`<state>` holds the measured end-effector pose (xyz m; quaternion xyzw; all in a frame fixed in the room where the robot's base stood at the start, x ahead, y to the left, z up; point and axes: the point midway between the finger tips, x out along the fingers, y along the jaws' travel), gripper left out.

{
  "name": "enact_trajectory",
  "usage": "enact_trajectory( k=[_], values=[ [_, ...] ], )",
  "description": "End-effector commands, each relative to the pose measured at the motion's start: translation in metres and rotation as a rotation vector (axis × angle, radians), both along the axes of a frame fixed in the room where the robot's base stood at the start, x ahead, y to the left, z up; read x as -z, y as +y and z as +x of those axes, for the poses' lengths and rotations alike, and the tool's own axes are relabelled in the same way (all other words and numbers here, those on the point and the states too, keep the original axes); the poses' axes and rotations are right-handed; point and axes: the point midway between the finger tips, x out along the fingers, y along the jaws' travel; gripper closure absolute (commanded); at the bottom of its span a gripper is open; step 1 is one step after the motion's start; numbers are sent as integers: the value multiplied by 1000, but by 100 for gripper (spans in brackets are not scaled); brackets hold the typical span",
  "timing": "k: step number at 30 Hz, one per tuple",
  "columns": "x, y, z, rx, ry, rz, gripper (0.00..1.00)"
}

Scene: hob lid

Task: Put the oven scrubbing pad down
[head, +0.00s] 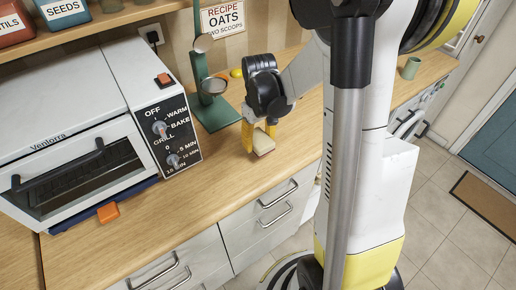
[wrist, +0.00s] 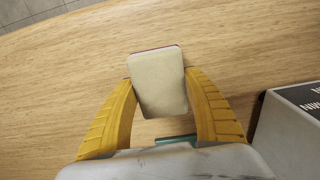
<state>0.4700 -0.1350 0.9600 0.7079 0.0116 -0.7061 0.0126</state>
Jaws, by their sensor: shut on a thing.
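The oven scrubbing pad (head: 263,143) is a small cream block with a thin dark red layer along its edge. In the wrist view the pad (wrist: 158,84) sits between the two yellow fingers of my gripper (wrist: 160,92). My gripper (head: 259,133) is shut on the pad, over the wooden worktop (head: 190,190) between the toaster oven and the counter's front edge. Whether the pad touches the worktop is hard to tell. The inner finger faces are partly hidden by the pad.
The white toaster oven (head: 80,120) stands left, its corner also in the wrist view (wrist: 290,125). A green scale-like stand (head: 215,112) is behind my gripper. An orange block (head: 108,212) lies at the oven's front. Worktop left and in front of the pad is clear.

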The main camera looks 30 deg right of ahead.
Motion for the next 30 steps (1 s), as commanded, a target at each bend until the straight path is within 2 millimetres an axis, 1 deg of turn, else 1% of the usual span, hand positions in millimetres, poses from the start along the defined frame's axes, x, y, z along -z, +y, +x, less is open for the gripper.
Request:
enact_trajectory(
  k=[3, 6, 14, 17, 18, 19, 20, 28, 30],
  values=[
    [21, 0, 0, 0, 0, 0, 73],
    [35, 0, 0, 0, 0, 0, 73],
    [35, 0, -1, 0, 0, 0, 73],
    [38, 0, -1, 0, 0, 0, 73],
    [38, 0, -1, 0, 0, 0, 35],
    [37, 0, -1, 0, 0, 0, 26],
    [37, 0, -1, 0, 0, 0, 23],
    [37, 0, -1, 0, 0, 0, 23],
    [34, 0, -1, 0, 0, 0, 23]
  ],
)
